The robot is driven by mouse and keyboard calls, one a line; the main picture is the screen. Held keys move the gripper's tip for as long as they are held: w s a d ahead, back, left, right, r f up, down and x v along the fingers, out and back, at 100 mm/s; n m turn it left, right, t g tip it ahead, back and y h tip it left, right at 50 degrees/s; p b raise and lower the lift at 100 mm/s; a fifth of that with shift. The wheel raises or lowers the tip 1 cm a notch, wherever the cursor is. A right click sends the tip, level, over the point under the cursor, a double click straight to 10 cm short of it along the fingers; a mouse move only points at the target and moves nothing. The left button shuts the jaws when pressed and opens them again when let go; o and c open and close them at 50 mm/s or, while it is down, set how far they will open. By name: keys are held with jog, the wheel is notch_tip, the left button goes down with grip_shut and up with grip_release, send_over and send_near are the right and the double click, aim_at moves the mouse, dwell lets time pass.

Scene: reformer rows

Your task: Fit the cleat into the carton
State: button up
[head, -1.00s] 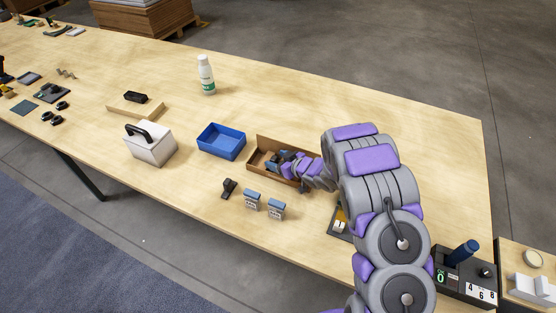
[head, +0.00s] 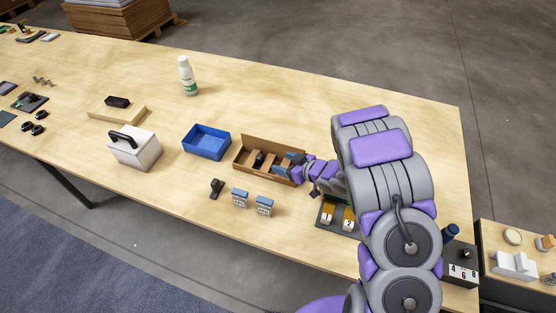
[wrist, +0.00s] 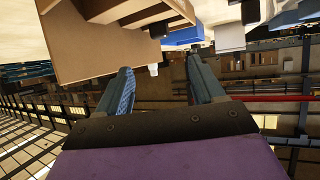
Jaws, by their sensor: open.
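The carton (head: 247,170) is an open brown cardboard box with dividers and a raised back flap, near the middle of the table. A small dark piece (head: 259,159), apparently the cleat, sits inside it; its exact seating is too small to tell. My gripper (head: 284,164) is at the carton's right end, its blue fingers apart. In the wrist view, the gripper (wrist: 158,64) is open with nothing held between its fingers. The carton's brown wall (wrist: 95,45) is just beyond the left finger there, and a dark bit shows at its edge.
A blue bin (head: 207,143) stands left of the carton, then a white box with a black handle (head: 135,148). A black part (head: 216,187) and two small blue-topped boxes (head: 252,203) lie in front. A white bottle (head: 188,77) stands behind. The table's back right is clear.

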jog(key=w+d+r+m+t+h, duration=0.1)
jog(key=d+r+h, duration=0.2)
jog(key=d, duration=0.2)
jog(key=w+d+r+m+h, duration=0.1)
jog(key=d+r+h, duration=0.25)
jog(key=d, duration=0.25)
jog(key=s+d+r+m+g+h, duration=0.2)
jog(key=s+d+r+m+h, duration=0.25)
jog(key=s+d+r, duration=0.4)
jog(key=s+d+r+m+g+h, duration=0.1)
jog(key=s+r+m+g+h, duration=0.25)
jog(key=s, duration=1.15)
jog(key=s+a+r+g+y, duration=0.2)
jog(key=s+a, duration=0.2)
jog(key=s, duration=0.7)
jog(key=s+a+r+g+y, duration=0.3)
jog(key=s+a, duration=0.2)
jog(key=s, duration=0.5)
jog(key=shift+s+g, duration=0.35)
jog(key=shift+s, duration=0.05)
